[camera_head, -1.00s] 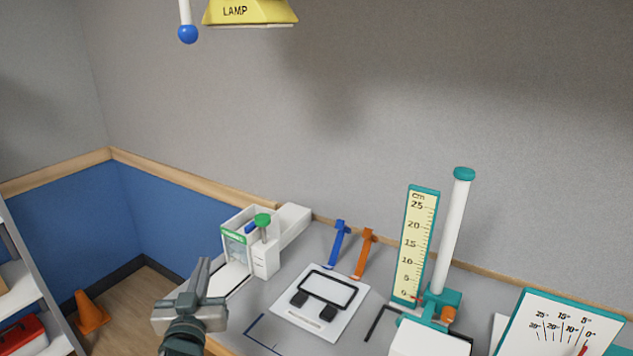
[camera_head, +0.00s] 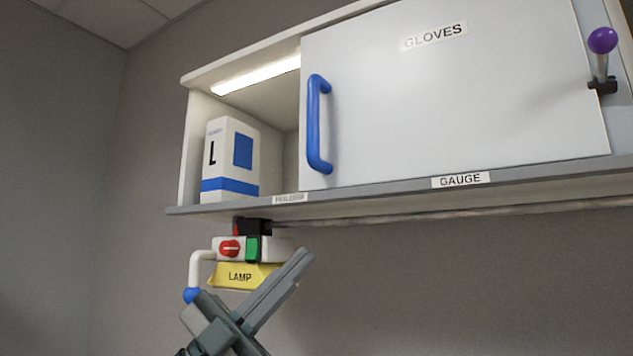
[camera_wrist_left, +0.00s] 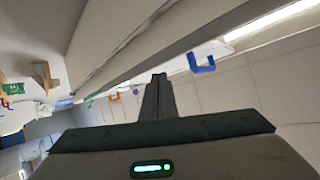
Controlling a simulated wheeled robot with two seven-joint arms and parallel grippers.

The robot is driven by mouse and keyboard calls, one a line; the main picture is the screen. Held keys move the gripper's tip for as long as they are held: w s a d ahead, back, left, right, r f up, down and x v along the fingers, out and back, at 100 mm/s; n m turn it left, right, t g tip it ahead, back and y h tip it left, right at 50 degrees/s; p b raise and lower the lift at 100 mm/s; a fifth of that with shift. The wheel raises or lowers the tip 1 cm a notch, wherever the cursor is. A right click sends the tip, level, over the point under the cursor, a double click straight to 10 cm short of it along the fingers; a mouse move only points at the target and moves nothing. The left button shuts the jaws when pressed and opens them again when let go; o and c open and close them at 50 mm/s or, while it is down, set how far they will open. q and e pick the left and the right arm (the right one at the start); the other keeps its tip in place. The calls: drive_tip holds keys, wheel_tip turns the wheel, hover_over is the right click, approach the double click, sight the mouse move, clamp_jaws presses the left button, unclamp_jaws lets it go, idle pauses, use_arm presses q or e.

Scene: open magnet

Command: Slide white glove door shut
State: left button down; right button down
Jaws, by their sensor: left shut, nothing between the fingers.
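The white glove door (camera_head: 450,95), labelled GLOVES, covers the middle and right of a wall cabinet. A blue upright handle (camera_head: 318,124) is on its left edge. Left of it the cabinet is open, and a white and blue box (camera_head: 231,160) marked L stands inside. In the left wrist view the shut fingers (camera_wrist_left: 158,88) point towards the cabinet, with a blue handle shape (camera_wrist_left: 201,63) beyond to the right. My right gripper is out of view.
A purple-knobbed lever (camera_head: 602,55) stands at the cabinet's right. A lit strip (camera_head: 255,75) is inside the opening.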

use_arm(q)
drive_tip(key=s+d+r+m+g+y, duration=0.2)
drive_tip(key=s+d+r+m+y, duration=0.2)
drive_tip(key=s+d+r+y, duration=0.5)
drive_tip(key=s+a+r+n+t+y, duration=0.1)
drive_tip(key=a+r+n+t+y, duration=0.2)
drive_tip(key=r, duration=0.4)
drive_tip(key=s+a+r+n+t+y, duration=0.1)
drive_tip(key=a+r+n+t+y, duration=0.2)
drive_tip(key=a+r+t, duration=0.3)
wheel_tip(320, 180, up, 2)
drive_tip(key=n+t, duration=0.1)
drive_tip(key=t, duration=0.1)
drive_tip(key=shift+t, duration=0.3)
drive_tip(key=shift+d+r, duration=0.1)
